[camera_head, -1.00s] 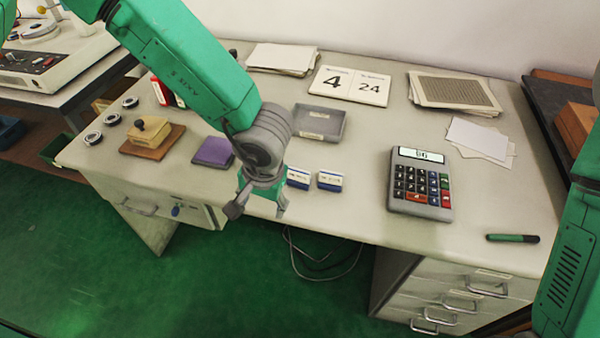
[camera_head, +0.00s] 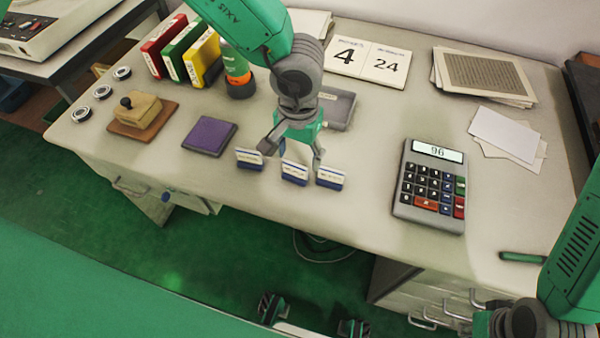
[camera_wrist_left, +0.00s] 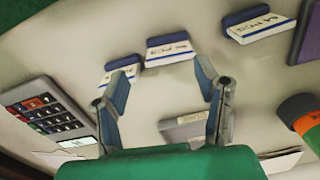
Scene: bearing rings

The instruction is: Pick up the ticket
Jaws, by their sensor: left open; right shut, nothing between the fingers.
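Three small blue-and-white labelled blocks, which look like tickets, stand near the desk's front edge: a left one (camera_head: 249,159), a middle one (camera_head: 294,173) and a right one (camera_head: 330,179). I cannot tell which is the named ticket. My left gripper (camera_head: 293,158) is open and empty, just behind and above the blocks. In the left wrist view, its spread fingers (camera_wrist_left: 164,80) point toward the middle block (camera_wrist_left: 168,50). The right block (camera_wrist_left: 123,68) shows near one fingertip, and the left block (camera_wrist_left: 258,25) lies farther off. My right gripper is out of view; only its arm shows.
A purple pad (camera_head: 209,136) and a stamp on a wooden base (camera_head: 142,116) lie left of the blocks. A calculator (camera_head: 431,184) is to the right. A grey tray (camera_head: 340,109) and an orange-green cylinder (camera_head: 238,75) are behind. Desk between blocks and calculator is clear.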

